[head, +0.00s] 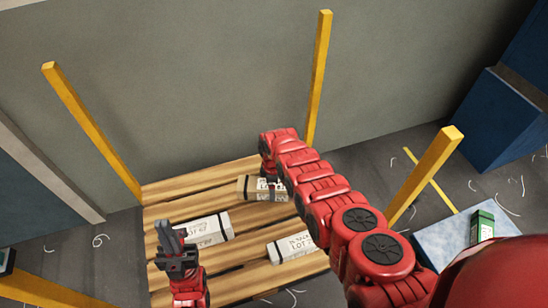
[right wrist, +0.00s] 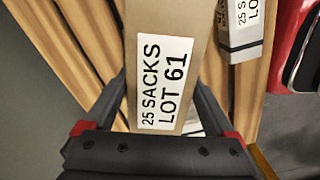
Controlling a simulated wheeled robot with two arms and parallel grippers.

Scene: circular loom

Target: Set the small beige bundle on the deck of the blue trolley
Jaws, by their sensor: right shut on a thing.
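The small beige bundle (head: 250,188) lies at the back of the slatted wooden deck, partly hidden by my right arm. My right gripper (head: 270,178) is at it from above, mostly hidden behind its own arm. In the right wrist view the bundle (right wrist: 172,30), labelled "25 SACKS LOT 61", sits between the two fingers, which are shut on it. I cannot tell whether it is clear of the slats. My left gripper (head: 172,238) is above the deck's left front, fingers upward; its opening is unclear. A pale blue surface (head: 437,245) at the right may be the trolley deck.
Two whitish bundles, one at left (head: 208,230) and one at right (head: 290,248), lie on the wooden deck (head: 160,205). Yellow posts (head: 318,80) stand around it. A green box (head: 482,226) sits on the pale blue surface. Dark blue blocks (head: 495,120) stand far right.

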